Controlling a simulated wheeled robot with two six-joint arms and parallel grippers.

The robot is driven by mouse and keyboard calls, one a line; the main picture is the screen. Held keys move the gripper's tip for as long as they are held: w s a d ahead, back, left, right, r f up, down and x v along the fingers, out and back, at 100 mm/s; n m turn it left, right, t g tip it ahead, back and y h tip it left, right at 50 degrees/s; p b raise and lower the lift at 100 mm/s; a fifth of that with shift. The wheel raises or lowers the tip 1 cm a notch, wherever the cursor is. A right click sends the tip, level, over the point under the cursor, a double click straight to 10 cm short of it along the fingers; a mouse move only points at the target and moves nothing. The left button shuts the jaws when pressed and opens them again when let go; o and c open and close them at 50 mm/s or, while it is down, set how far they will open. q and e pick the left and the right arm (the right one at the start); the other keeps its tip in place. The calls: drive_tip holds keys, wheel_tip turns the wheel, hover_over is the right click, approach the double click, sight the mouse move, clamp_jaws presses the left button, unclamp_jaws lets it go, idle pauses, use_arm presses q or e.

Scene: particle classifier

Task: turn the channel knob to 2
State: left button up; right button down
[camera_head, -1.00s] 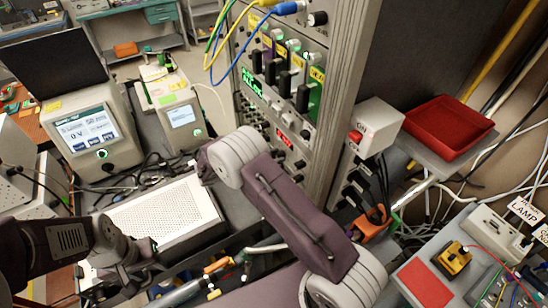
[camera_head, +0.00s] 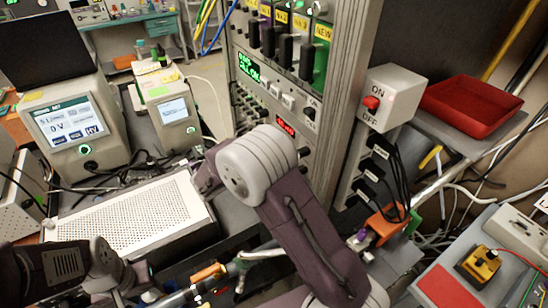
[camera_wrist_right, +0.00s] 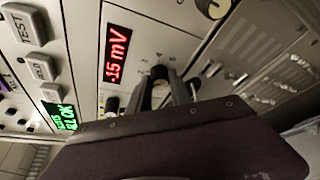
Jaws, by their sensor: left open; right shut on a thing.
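My right gripper (camera_wrist_right: 161,89) is shut on this knob, a finger on each side. In the head view the red display (camera_head: 285,126) shows on the rack, while my right arm hides the held knob and the right gripper. My left gripper (camera_head: 122,284) is open and low at the left, away from the rack.
The rack's green display (camera_head: 248,67) is above the red one. A white ON/OFF box (camera_head: 392,98) with a red button and a red tray (camera_head: 470,106) are to the right. A perforated white box (camera_head: 130,218) lies left of my right arm. Another knob (camera_wrist_right: 112,105) is near the held one.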

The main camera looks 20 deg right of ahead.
use_arm(q)
drive_tip(key=shift+f+b, duration=0.4)
drive_tip(key=shift+f, duration=0.35)
use_arm(e)
drive_tip(key=shift+m, duration=0.3)
drive_tip(key=c, duration=1.2)
unclamp_jaws()
drive_tip(key=shift+o, duration=0.2)
use_arm(q)
drive_tip(key=shift+f+b, duration=0.5)
use_arm(e)
drive_tip(key=v, duration=0.9)
drive_tip(key=shift+s+f, duration=0.1)
drive_tip(key=shift+s, duration=0.05)
